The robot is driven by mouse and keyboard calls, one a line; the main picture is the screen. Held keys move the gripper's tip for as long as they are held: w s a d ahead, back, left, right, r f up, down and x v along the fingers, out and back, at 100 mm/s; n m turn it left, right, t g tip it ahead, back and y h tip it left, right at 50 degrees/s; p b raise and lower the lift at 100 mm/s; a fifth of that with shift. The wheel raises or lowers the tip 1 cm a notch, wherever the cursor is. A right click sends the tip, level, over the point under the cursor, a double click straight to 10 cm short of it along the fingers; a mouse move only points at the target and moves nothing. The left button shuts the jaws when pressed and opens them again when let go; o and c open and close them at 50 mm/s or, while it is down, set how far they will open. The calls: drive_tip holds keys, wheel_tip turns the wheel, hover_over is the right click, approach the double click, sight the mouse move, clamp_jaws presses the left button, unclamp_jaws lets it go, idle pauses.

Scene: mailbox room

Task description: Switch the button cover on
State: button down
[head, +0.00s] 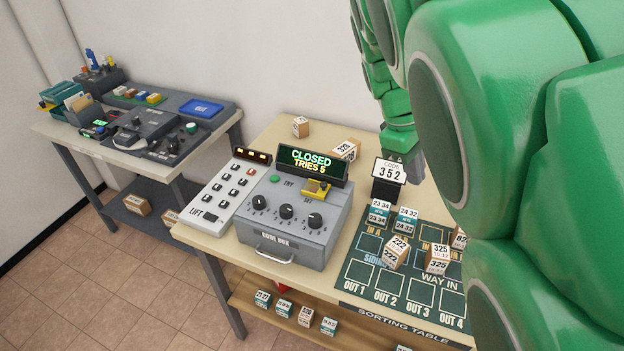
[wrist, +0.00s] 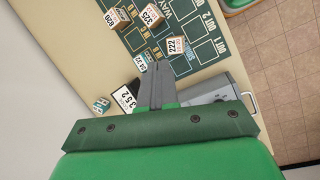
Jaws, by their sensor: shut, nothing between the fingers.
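The button cover (head: 316,188) is a small yellow piece above the SET label on top of the grey code box (head: 290,250). I cannot tell clearly whether it is raised or lowered. The box's display (head: 311,161) reads CLOSED, TRIES 5. A green TRY button (head: 275,179) and several black dials (head: 286,212) are on the same box. My gripper (wrist: 154,72) is shut and empty in the wrist view, over the sorting table's edge area. The cover is not visible in the wrist view.
The code sign (head: 389,172) reading 352 stands right of the box. A sorting mat (head: 365,245) holds several numbered parcels (head: 437,259). A lift keypad (head: 220,198) stands left of the box. Parcels (head: 345,149) lie behind the display. Another cluttered desk (head: 235,126) is further left.

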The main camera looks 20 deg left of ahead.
drive_tip(key=s+a+f+n+t+h, duration=0.1)
drive_tip(key=a+n, duration=0.5)
drive_tip(key=a, duration=0.8)
drive_tip(key=a+f+n+t, duration=0.3)
drive_tip(key=a+f+n, duration=0.2)
drive_tip(key=a, duration=1)
drive_tip(key=n, duration=0.2)
drive_tip(key=shift+s+a+f+n+h, duration=0.3)
drive_tip(key=shift+s+h, duration=0.05)
drive_tip(key=shift+h, duration=0.05)
approach(322, 189)
drive_tip(key=f, duration=0.3)
drive_tip(key=shift+s+a+f, duration=0.1)
drive_tip(key=shift+s+f, duration=0.15)
drive_tip(key=shift+w+d+f, duration=0.2)
drive_tip(key=shift+w+d, duration=0.55)
drive_tip(key=shift+d, duration=0.05)
drive_tip(key=shift+w+d+f, duration=0.2)
drive_tip(key=shift+w+d, duration=0.25)
drive_tip(key=shift+w, duration=0.05)
